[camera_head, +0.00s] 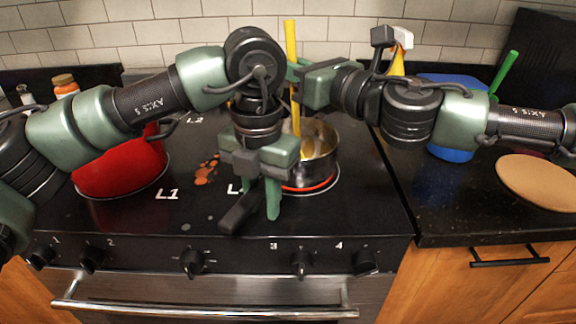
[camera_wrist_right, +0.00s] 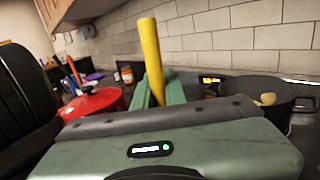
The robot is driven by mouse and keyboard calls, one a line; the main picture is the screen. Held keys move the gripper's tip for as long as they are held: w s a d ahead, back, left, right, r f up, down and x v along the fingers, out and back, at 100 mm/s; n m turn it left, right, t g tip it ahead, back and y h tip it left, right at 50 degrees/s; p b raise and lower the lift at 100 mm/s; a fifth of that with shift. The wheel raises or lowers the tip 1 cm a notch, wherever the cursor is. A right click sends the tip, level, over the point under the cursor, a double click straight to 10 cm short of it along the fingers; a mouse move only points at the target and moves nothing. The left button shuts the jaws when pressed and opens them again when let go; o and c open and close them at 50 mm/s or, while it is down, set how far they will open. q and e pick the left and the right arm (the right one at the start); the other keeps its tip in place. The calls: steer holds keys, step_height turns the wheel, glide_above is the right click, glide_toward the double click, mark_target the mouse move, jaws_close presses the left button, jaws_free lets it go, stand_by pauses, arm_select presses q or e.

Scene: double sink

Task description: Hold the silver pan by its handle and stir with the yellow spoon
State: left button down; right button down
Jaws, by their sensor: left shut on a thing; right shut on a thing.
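The silver pan (camera_head: 325,165) sits on a glowing red burner at the front right of the stove. My left gripper (camera_head: 259,196) is shut on its dark handle (camera_head: 238,212), which points toward the stove's front edge. The yellow spoon (camera_head: 291,42) stands nearly upright, its lower end down inside the pan. My right gripper (camera_head: 296,82) is shut on the spoon above the pan. In the right wrist view the spoon (camera_wrist_right: 150,52) rises between the green fingers (camera_wrist_right: 160,92). My arms hide part of the pan, and its contents are hard to make out.
A red pot (camera_head: 122,168) stands on the left burner. A dark pot (camera_wrist_right: 255,95) with yellowish pieces shows in the right wrist view. Right of the stove are a blue container (camera_head: 450,155), a spray bottle (camera_head: 398,60) and a round brown board (camera_head: 538,181).

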step_height(320, 180, up, 10)
stand_by(0.9)
steer(key=shift+d, duration=0.1)
stand_by(0.4)
arm_select(q)
steer(key=c, duration=1.1)
jaws_free()
step_height(320, 180, up, 12)
steer(key=shift+f, duration=0.15)
